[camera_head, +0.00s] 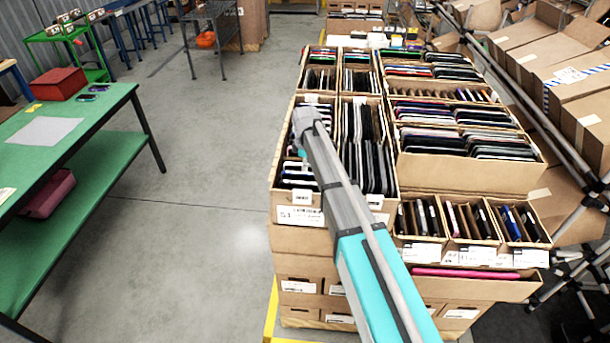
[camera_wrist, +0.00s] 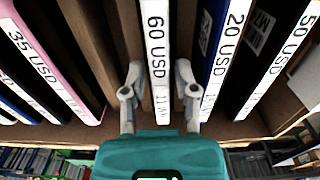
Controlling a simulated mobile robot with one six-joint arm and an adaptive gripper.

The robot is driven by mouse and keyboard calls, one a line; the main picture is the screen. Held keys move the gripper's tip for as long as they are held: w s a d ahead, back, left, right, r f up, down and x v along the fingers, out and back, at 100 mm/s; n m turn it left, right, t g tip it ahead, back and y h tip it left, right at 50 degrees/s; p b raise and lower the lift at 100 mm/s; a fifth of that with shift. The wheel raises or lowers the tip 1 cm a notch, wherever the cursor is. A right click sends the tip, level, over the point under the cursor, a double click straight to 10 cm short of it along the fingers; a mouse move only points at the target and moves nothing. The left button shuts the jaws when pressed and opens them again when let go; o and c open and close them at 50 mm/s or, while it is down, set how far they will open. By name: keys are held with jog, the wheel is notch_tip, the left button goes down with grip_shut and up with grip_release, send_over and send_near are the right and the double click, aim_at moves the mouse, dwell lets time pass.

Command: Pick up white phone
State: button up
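In the wrist view, a white phone (camera_wrist: 156,40) stands upright on edge, with its narrow side marked "60 USD" facing me. My gripper (camera_wrist: 159,78) is open, with one finger on each side of the phone's near end. A small gap shows beside the right finger; contact on the left is unclear. In the head view, my gripper (camera_head: 301,152) is over the front left carton (camera_head: 312,215), mostly hidden by my arm. I cannot pick out the same phone there.
In the wrist view, a pink-edged phone (camera_wrist: 52,60) marked "35 USD" stands to the left. A phone marked "20 USD" (camera_wrist: 228,45) stands close on the right, with another marked "50 USD" (camera_wrist: 285,50) beyond. A green table (camera_head: 95,125) stands left across open floor.

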dwell(0.5)
grip_shut()
jog(key=shift+r, duration=0.15)
notch_tip(320, 180, up, 10)
jog(key=p, duration=1)
jog(key=shift+s+f, duration=0.15)
jog(key=shift+f, duration=0.05)
dwell(0.8)
